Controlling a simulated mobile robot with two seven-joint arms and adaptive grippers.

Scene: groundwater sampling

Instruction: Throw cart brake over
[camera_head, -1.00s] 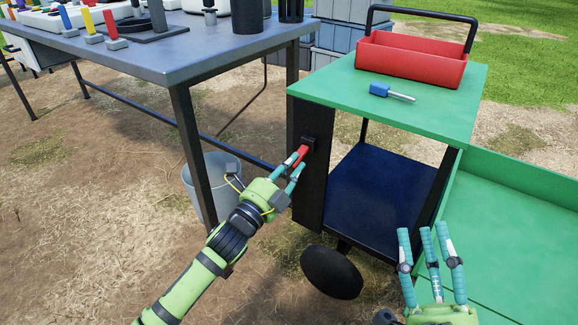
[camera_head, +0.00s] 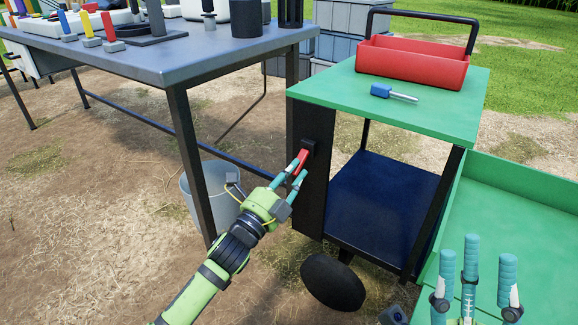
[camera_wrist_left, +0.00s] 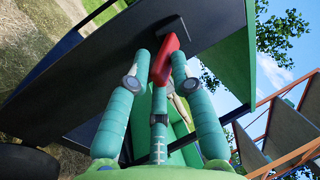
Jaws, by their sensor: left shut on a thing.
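The cart (camera_head: 390,97) has a green top, a black side post and a dark blue lower shelf. The red brake lever (camera_head: 302,160) sticks out of a black mount on the post and slants down to the left. My left gripper (camera_head: 296,176) is shut on the lever. In the left wrist view the red lever (camera_wrist_left: 164,60) lies between the teal fingers of my left gripper (camera_wrist_left: 160,72). My right gripper (camera_head: 474,275) is at the lower right, over the green tray, with its fingers spread, open and empty.
A red toolbox (camera_head: 412,65) and a blue-handled screwdriver (camera_head: 392,92) lie on the cart top. A grey table (camera_head: 180,55) stands at left, with a bucket (camera_head: 205,195) under it. A green tray (camera_head: 520,220) is at right. A black wheel (camera_head: 332,283) is below the post.

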